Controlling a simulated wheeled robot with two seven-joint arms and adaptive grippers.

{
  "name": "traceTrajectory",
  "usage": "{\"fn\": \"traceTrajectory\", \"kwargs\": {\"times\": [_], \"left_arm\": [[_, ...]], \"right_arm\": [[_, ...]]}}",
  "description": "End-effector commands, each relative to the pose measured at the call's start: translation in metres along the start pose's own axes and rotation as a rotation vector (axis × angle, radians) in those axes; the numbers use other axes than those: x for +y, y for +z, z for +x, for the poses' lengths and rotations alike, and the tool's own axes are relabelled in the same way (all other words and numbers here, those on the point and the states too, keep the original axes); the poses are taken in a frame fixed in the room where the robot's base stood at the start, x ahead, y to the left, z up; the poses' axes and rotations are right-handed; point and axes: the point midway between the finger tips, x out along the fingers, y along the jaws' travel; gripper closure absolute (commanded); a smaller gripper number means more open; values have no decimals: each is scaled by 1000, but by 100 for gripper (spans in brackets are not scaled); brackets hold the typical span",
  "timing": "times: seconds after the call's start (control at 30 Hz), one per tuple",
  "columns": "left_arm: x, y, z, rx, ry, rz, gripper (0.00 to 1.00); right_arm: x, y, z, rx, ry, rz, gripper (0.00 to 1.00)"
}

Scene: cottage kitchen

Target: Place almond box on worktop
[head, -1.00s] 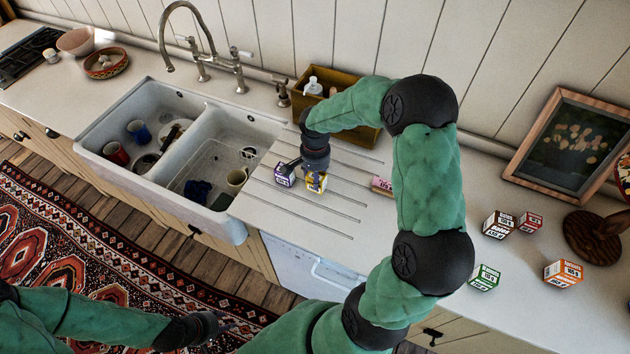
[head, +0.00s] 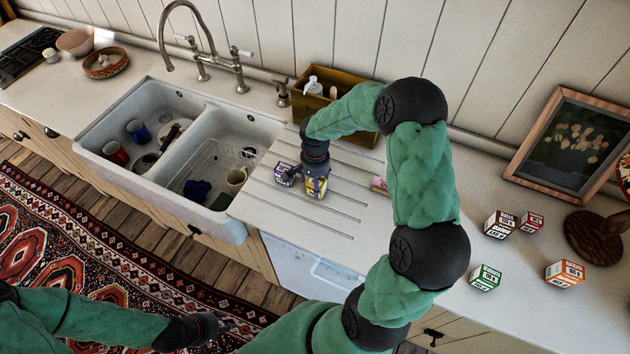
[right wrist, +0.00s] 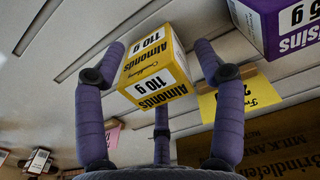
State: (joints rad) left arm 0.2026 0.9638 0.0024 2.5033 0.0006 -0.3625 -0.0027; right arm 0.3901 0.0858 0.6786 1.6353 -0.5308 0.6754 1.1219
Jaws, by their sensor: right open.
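The yellow almond box (head: 316,188) stands on the grooved draining part of the worktop (head: 340,222), right of the sink. My right gripper (head: 313,174) is above it, pointing down and partly hiding it. In the right wrist view the almond box (right wrist: 155,72) sits between the spread fingers of the right gripper (right wrist: 160,62), which are open around it. Contact cannot be made out. My left gripper (head: 220,322) is low at the lower left of the head view, over the rug, away from the box; its fingers are too dark to read.
A purple raisin box (head: 285,174) stands close left of the almond box. A wooden caddy (head: 345,112) stands behind. Several small boxes, including a green one (head: 485,278), stand at the right. The sink (head: 190,150) holds crockery.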

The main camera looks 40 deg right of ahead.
Motion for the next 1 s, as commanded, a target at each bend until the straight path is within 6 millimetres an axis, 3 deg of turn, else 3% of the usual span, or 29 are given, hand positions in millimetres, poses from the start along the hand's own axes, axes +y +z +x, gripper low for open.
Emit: {"fn": "traceTrajectory", "kwargs": {"times": [0.23,0.7,1.0], "left_arm": [[2,0,-5,0,0,0,60],[4,0,-11,0,0,0,60],[4,0,-12,0,0,0,60]], "right_arm": [[0,-1,-8,2,-2,0,30],[-1,0,-96,3,-3,0,30],[0,0,-122,0,-1,0,30]]}}
